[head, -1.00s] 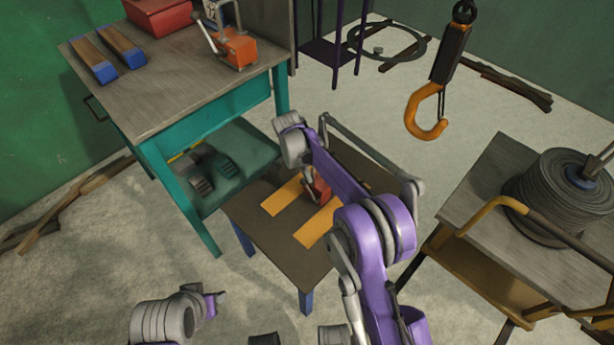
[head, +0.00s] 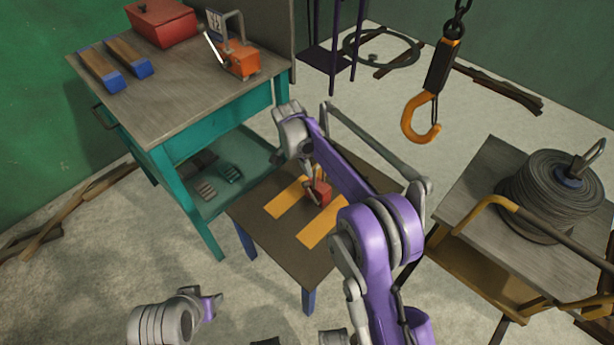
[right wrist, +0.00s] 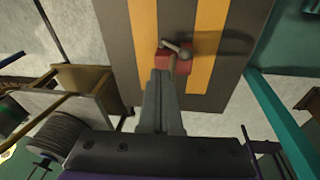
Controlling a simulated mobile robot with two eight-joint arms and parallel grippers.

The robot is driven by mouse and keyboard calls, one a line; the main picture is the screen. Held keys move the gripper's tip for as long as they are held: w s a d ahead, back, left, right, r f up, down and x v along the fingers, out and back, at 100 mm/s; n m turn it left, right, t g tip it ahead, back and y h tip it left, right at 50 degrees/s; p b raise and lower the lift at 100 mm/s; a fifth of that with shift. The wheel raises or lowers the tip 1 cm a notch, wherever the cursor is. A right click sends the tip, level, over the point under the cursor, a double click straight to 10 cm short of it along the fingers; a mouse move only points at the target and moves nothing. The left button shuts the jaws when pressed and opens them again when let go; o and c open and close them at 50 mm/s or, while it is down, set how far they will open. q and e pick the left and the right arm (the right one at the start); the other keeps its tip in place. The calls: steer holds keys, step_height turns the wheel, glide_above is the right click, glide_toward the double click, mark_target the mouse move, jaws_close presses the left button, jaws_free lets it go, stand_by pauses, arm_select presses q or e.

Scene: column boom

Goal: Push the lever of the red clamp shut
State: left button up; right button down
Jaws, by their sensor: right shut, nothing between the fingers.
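The red clamp (head: 323,192) sits on the low brown table (head: 285,249), between two yellow strips. In the right wrist view the red clamp (right wrist: 174,63) is just beyond my fingertips, and its grey lever (right wrist: 178,48) with a rounded end lies over its top. The lever's exact angle is hard to tell. My right gripper (right wrist: 164,76) is shut and empty, its tips close to the clamp's near edge; I cannot tell whether they touch it. In the head view my purple right arm reaches over the table and the fingers are mostly hidden.
A teal workbench (head: 185,108) at the left carries an orange clamp-like device (head: 240,62), a red box (head: 163,24) and two wooden bars. An orange hook (head: 421,118) hangs at the upper right. A cart with a cable reel (head: 548,195) stands at the right.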

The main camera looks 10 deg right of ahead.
arm_select(q)
steer(key=shift+w+d+r+p, duration=0.1)
steer(key=shift+d+r+p, duration=0.05)
steer(key=shift+r+p, duration=0.15)
steer(key=shift+w+d+r+p, duration=0.1)
steer(key=shift+r+p, duration=0.05)
steer(key=shift+r, duration=0.25)
arm_select(e)
steer(key=w+v, duration=0.1)
steer(key=v, duration=0.5)
steer(key=shift+w, duration=0.2)
steer(key=shift+a+r, duration=0.1)
steer(key=shift+a, duration=0.05)
